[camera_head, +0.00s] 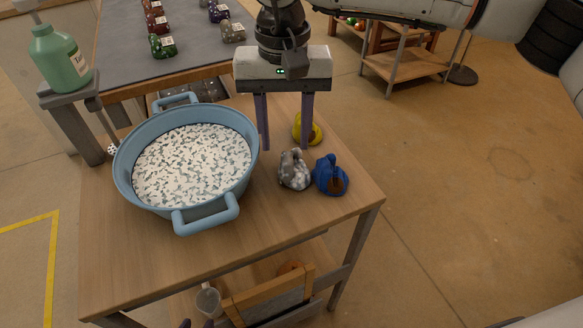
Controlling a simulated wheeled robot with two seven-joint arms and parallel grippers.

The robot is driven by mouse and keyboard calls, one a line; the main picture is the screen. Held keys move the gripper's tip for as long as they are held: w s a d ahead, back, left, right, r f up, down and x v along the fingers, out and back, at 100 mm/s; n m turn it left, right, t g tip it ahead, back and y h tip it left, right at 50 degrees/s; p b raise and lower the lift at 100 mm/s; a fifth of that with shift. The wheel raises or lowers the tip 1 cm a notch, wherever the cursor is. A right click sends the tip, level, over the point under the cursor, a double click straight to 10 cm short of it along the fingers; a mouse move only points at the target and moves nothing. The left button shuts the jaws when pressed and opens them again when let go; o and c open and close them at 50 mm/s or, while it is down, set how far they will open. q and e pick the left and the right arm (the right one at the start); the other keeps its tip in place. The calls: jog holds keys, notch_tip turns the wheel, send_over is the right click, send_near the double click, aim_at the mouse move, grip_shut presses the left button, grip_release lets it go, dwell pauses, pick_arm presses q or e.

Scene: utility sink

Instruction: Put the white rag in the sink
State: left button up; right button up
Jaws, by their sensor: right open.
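The white rag (294,171), crumpled and mottled with grey, lies on the wooden table to the right of the sink. The sink is a round blue tub (123,178) with two handles, and its inside is covered by a white, grey-green speckled surface. My right gripper (286,148) points down just above and behind the white rag, between the tub and the yellow rag. Its two purple fingers are apart with nothing seen between them. My left gripper is not in view.
A blue rag (330,175) lies close to the right of the white one, and a yellow rag (308,129) lies behind, partly hidden by a finger. A green pump bottle (58,60) stands on a side stand. The table front (270,225) is clear.

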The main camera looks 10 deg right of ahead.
aim_at(287, 158)
jog(key=f, duration=0.4)
jog(key=shift+d+f, duration=0.2)
jog(key=shift+f, duration=0.05)
jog(key=shift+c, duration=0.3)
grip_shut()
